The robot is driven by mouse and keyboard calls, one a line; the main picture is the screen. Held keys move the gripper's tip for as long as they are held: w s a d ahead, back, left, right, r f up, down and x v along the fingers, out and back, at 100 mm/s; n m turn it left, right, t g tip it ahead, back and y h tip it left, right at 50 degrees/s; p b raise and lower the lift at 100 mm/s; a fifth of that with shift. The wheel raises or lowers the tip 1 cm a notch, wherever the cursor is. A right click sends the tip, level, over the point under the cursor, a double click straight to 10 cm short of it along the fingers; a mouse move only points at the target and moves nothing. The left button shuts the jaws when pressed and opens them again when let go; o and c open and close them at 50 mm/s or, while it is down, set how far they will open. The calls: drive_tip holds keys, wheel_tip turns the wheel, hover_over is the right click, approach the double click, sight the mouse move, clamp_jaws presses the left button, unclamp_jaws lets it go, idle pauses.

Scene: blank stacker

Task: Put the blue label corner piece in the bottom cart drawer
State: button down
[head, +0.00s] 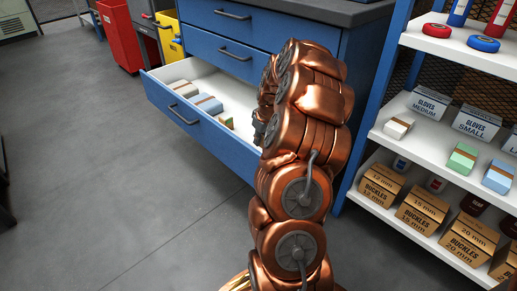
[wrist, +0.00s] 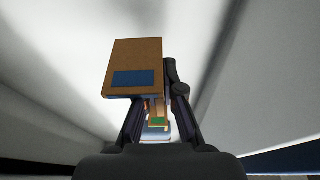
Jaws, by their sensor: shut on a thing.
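My gripper (wrist: 155,105) is shut on a brown-faced corner piece (wrist: 135,52) with a blue label, seen in the wrist view. The bottom drawer (head: 205,132) of the blue cart is pulled open in the head view. White drawer walls surround the gripper in the wrist view. Below the fingers lies a piece with a green label (wrist: 159,121), with others partly hidden around it. In the head view my copper arm hides the gripper, the held piece and the right part of the drawer.
Several pieces (head: 208,104) lie in a row inside the drawer. The two drawers above (head: 232,50) are shut. A white shelf (head: 440,145) with glove boxes and buckle boxes stands at right. Red (head: 120,35) and yellow bins stand at the back left. The floor at left is clear.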

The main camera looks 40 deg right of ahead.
drive_tip(key=shift+f+b, duration=0.6)
drive_tip(key=shift+f, duration=1.35)
drive_tip(key=shift+f, duration=0.15)
drive_tip(key=c, duration=1.3)
unclamp_jaws()
drive_tip(key=p+v, duration=0.4)
drive_tip(key=v, duration=0.8)
